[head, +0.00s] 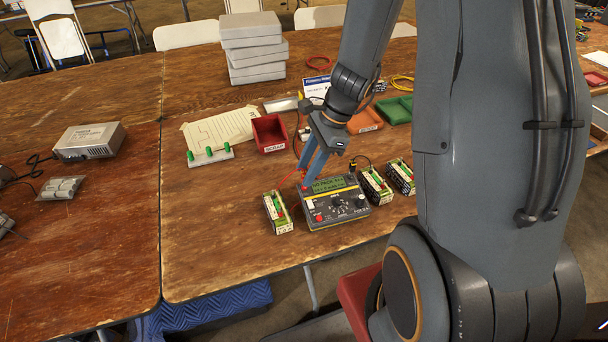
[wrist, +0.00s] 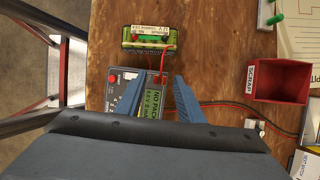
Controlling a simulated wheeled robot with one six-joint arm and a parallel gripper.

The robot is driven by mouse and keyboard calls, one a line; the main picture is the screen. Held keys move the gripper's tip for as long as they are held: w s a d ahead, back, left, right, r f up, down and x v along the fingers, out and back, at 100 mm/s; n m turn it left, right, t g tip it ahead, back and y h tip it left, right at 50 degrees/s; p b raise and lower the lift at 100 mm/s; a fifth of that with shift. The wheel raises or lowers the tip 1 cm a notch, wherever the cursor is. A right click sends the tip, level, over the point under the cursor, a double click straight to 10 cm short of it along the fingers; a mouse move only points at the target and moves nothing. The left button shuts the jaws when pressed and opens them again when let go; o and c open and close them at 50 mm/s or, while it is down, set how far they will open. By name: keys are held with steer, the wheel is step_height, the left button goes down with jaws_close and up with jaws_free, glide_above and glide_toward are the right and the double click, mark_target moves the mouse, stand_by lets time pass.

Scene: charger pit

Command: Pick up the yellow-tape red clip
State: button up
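A small red piece (wrist: 158,80), which looks like the red clip, shows between my fingers at the edge of the yellow-and-grey charger in the wrist view. A red lead runs from it towards a green battery pack (wrist: 150,38). Its yellow tape is too small to make out. My gripper (wrist: 155,82) is open, with one blue finger on each side of the red piece, touching nothing that I can tell. In the head view my gripper (head: 306,170) points down over the back left of the charger (head: 335,207). There the fingers hide the clip.
A battery pack (head: 277,212) stands left of the charger, and more packs (head: 376,186) stand right. A red scrap bin (head: 269,133), orange tray (head: 365,121) and green tray (head: 394,109) lie behind. Red and black leads cross the table. The left table has free room.

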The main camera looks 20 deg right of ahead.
mark_target(304, 172)
steer(key=shift+x, duration=1.2)
jaws_close()
steer(key=shift+r, duration=0.2)
step_height(304, 172, up, 10)
steer(key=shift+f, duration=0.15)
